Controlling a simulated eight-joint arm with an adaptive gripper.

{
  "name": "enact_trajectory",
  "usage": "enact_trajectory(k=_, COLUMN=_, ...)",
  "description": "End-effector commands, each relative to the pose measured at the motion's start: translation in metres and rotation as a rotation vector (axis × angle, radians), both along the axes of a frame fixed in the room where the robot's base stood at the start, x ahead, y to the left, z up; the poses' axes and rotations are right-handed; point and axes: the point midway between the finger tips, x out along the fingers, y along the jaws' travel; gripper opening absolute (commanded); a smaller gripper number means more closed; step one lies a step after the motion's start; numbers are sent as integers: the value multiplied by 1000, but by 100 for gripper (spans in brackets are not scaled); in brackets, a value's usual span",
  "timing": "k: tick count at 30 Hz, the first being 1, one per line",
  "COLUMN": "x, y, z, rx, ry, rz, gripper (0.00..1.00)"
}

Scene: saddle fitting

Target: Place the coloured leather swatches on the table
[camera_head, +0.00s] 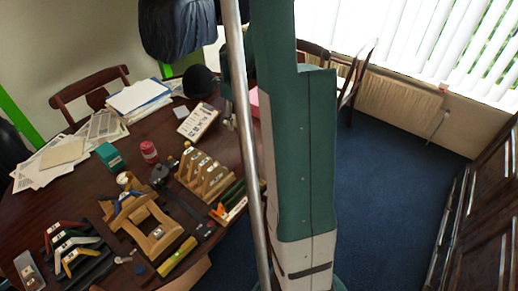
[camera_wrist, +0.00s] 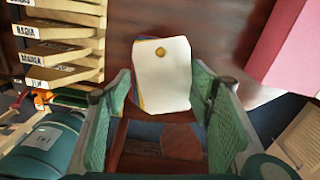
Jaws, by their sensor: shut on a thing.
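The leather swatches (camera_wrist: 162,80) show in the wrist view as a fanned stack. A cream swatch with a brass stud is on top, and blue and yellow edges show at its left. My gripper (camera_wrist: 163,92) has its two green fingers on either side of the stack and is shut on it. The dark red-brown table (camera_wrist: 200,22) shows behind the swatches; the gap between them and its surface is hard to judge. In the head view the table (camera_head: 50,207) is on the left, and my arm hides the gripper and swatches.
A labelled wooden rack (camera_wrist: 60,50) is left of my gripper, and a pink block (camera_wrist: 285,40) is at the right. In the head view, wooden stands (camera_head: 150,225), papers (camera_head: 140,97) and tools crowd the table. Blue carpet (camera_head: 385,190) lies beyond its right edge.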

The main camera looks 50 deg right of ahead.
Motion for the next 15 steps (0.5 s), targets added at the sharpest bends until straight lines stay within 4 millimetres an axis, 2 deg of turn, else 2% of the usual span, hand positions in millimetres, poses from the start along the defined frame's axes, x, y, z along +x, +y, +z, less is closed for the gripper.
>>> enact_trajectory(k=1, x=-13, y=-8, z=0, rx=0, ry=0, rz=-26, gripper=39)
enact_trajectory(k=6, x=-48, y=-27, z=-1, rx=0, ry=0, rz=-100, gripper=39)
enact_trajectory(k=15, x=-88, y=-45, z=-2, rx=0, ry=0, rz=-184, gripper=39)
